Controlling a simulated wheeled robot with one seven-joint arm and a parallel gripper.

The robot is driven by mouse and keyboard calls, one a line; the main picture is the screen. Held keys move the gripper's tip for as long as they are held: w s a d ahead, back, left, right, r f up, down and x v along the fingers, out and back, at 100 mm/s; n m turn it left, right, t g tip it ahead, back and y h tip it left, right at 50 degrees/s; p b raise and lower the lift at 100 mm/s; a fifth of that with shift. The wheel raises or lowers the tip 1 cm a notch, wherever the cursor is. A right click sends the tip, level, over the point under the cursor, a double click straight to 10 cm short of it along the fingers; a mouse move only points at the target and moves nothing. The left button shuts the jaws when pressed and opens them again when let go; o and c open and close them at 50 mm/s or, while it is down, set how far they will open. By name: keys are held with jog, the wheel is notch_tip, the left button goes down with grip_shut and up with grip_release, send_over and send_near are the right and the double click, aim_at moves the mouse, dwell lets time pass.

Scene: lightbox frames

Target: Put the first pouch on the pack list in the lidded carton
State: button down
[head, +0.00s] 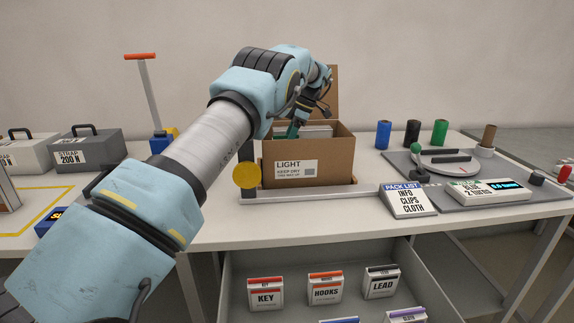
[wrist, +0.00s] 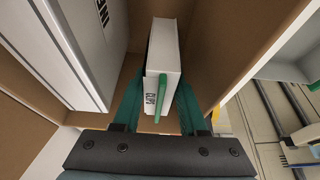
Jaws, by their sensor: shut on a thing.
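The lidded carton (head: 335,158), brown and marked LIGHT, stands on the table with its lid (head: 333,92) raised at the back. My gripper (head: 293,130) reaches into its open top. In the wrist view my gripper (wrist: 158,92) is shut on a white pouch (wrist: 165,50) with a green strip. The pouch is between the carton's walls (wrist: 215,45); its label is turned and hard to read, seemingly CLIPS. Whether it touches the carton floor I cannot tell. The pack list (head: 408,200) reads INFO, CLIPS, CLOTH from the top.
A large white item (wrist: 85,35) fills the carton's left side in the wrist view. An open drawer (head: 237,290) below holds pouches KEY (head: 265,295), HOOKS (head: 325,290), LEAD (head: 381,283) and others. A scale (head: 450,162) and spools stand right; grey cases (head: 88,150) stand left.

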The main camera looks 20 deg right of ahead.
jog(key=shift+f+p, duration=0.65)
jog(key=shift+f, duration=2.35)
jog(key=shift+f, duration=0.1)
jog(key=c, duration=0.7)
grip_release()
jog(key=shift+c, duration=0.2)
jog(key=p+v, duration=0.1)
jog(key=v, duration=0.9)
jog(key=shift+r, duration=0.35)
jog(key=p+v, duration=0.1)
jog(key=p, duration=0.3)
jog(key=shift+d+r, duration=0.1)
jog(key=shift+r, duration=0.2)
